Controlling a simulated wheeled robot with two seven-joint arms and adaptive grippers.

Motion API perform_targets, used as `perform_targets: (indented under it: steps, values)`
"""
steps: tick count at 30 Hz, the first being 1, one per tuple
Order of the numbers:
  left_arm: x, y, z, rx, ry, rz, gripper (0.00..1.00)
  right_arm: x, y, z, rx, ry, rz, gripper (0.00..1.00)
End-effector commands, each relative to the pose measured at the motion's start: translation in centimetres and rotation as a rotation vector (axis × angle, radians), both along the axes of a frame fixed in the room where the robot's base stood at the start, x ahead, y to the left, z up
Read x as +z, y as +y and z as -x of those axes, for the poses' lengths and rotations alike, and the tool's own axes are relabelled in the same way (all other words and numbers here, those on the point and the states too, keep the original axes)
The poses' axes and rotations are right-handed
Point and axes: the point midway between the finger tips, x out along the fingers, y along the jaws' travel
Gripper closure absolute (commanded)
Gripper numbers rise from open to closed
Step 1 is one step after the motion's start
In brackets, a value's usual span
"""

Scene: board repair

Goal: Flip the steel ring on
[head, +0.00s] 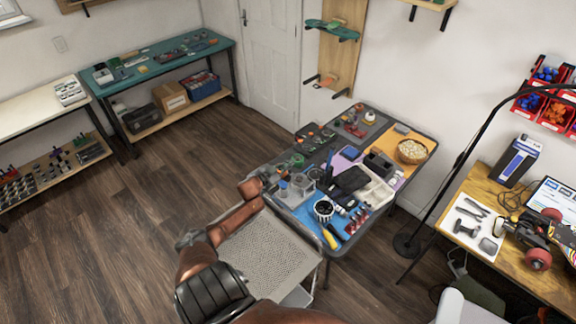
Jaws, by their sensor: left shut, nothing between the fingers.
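I cannot make out a steel ring for certain at this size. A round black container with a pale rim (324,208) stands on the blue mat near the front of the cluttered work table (344,250). My left arm reaches up from the bottom of the head view, past the left side of a metal mesh cart. My left gripper (279,185) is at the table's left edge, among small jars and parts, shut and empty. Its fingertips are small and hard to separate from the clutter. My right gripper is not in view.
The mesh-topped cart (268,250) stands against the table's front left. A bowl (412,151), black boxes and hand tools crowd the table. A wooden desk (492,262) with a skateboard truck is at right. A teal bench (150,68) stands far left. Wood floor is clear at left.

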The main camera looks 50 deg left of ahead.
Motion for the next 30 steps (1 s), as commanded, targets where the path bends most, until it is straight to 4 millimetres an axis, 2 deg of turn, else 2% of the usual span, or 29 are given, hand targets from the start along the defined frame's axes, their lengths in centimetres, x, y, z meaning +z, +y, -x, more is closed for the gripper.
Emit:
perform_targets:
  steps: [1,4,6,12,18,24,30]
  values:
    - [1.5,0.0,-0.1,-0.001,-0.002,0.000,1.00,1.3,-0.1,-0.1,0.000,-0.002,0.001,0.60]
    - [2.9,-0.1,-0.1,-0.003,-0.001,0.000,1.00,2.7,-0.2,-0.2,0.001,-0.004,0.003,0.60]
    - [2.4,-0.4,1.8,-0.003,0.002,0.001,1.00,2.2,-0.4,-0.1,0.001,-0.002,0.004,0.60]
    - [3.2,-0.9,5.7,-0.003,0.003,-0.001,1.00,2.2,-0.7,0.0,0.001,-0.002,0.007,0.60]
    - [4.0,-1.2,8.4,-0.003,0.000,0.000,1.00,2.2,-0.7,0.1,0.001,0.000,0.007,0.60]
    - [4.3,-1.4,9.4,-0.003,0.000,0.000,1.00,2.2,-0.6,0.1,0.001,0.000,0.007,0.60]
    - [4.4,-1.4,9.5,-0.002,0.000,-0.001,1.00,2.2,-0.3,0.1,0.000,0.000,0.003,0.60]
